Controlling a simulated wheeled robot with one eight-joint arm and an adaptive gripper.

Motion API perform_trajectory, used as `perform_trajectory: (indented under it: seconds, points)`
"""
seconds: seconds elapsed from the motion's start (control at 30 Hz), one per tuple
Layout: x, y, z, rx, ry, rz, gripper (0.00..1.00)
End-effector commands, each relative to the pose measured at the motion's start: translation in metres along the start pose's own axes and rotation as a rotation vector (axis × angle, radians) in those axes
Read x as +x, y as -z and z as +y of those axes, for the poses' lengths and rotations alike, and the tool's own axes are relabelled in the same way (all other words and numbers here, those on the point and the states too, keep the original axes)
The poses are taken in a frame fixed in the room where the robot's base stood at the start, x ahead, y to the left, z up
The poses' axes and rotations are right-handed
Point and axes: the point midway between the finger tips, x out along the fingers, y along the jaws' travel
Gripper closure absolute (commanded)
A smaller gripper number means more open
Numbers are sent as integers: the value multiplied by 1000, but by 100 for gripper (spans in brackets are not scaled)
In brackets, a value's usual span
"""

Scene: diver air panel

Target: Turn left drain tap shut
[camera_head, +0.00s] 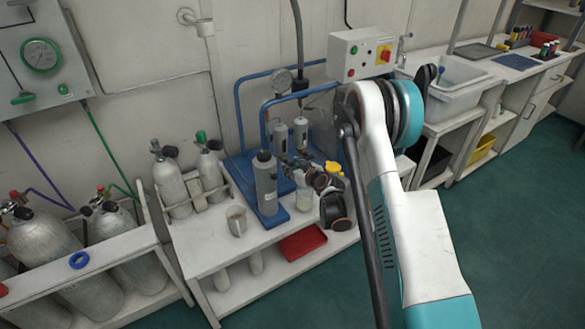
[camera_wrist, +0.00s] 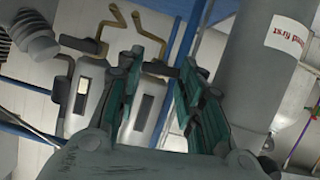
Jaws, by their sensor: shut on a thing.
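Two pale filter bowls stand behind the grey cylinder in the head view, the left one (camera_head: 280,138) and the right one (camera_head: 300,133). The wrist view is turned over, so the left bowl (camera_wrist: 146,108) is on its right, nearer the cylinder. A dark bar-shaped tap handle (camera_wrist: 157,68) at that bowl's end lies between my gripper's (camera_wrist: 162,64) teal fingertips, which are shut on it. The other bowl (camera_wrist: 88,95) has a similar dark handle (camera_wrist: 77,43) outside the fingers. Brass bent tubes (camera_wrist: 151,32) show beyond. In the head view my arm hides the gripper. The handle's exact angle is unclear.
The grey cylinder (camera_head: 265,185) stands close beside the bowls and also shows in the wrist view (camera_wrist: 262,65). Blue pipes (camera_head: 238,105) run behind.

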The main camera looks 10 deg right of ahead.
Motion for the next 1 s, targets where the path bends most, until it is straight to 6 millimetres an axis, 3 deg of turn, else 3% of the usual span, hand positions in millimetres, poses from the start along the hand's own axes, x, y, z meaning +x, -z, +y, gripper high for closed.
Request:
perform_trajectory:
  seconds: [0.13, 0.43, 0.47, 0.53, 1.0]
  points:
    - [0, 0, 2, 94, 38, 0, 89]
    - [0, 0, 2, 109, 45, 0, 89]
    - [0, 0, 2, 109, 45, 0, 61]
    - [0, 0, 2, 108, 45, 0, 45]
    - [-3, 7, 2, 107, 44, 0, 45]
